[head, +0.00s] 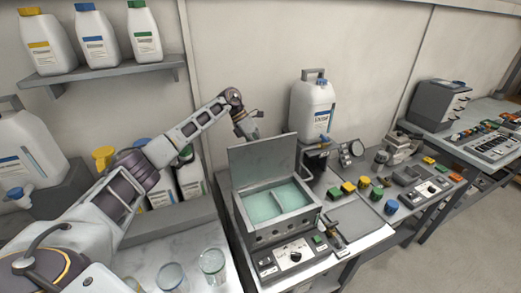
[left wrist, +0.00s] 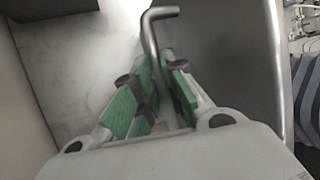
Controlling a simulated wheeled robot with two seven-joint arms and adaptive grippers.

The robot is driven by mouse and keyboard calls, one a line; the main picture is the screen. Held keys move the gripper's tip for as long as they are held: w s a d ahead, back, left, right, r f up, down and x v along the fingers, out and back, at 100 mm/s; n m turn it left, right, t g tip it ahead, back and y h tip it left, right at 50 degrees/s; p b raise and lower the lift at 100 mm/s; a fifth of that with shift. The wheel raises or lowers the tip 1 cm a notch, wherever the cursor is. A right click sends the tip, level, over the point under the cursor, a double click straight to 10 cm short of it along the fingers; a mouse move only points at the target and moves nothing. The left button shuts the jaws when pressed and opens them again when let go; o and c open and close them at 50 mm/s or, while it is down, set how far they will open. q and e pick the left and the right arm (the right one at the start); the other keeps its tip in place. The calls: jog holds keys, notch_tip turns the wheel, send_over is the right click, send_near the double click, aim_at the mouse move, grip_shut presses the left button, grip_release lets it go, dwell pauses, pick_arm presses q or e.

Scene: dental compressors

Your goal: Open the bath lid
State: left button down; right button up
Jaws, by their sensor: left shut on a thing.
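In the left wrist view, the green-padded fingers of my left gripper (left wrist: 161,78) are shut on a bent metal handle (left wrist: 152,32) beside the lid (left wrist: 235,70). My right gripper is in neither view.
A white jug (head: 312,107) stands behind the bath. Glass beakers (head: 212,264) stand at the front left. Coloured caps (head: 363,183) and a control panel (head: 293,254) lie right of and before the bath. Bottles (head: 93,38) line a wall shelf.

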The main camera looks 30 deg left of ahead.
pick_arm(q)
jog(key=shift+s+d+f, duration=0.2)
jog(key=shift+s+f, duration=0.05)
jog(key=shift+f, duration=0.1)
jog(key=c, duration=1.7)
grip_release()
jog(key=shift+o, duration=1.1)
jog(key=shift+w+r, duration=0.1)
jog(key=shift+r, duration=0.05)
jog(key=shift+a+r, duration=0.1)
jog(key=shift+r, duration=0.05)
jog(key=v, duration=1.1)
jog(key=shift+a+r, duration=0.25)
jog(key=shift+r, duration=0.1)
jog(key=shift+w+d, duration=0.1)
jog(key=shift+w, duration=0.05)
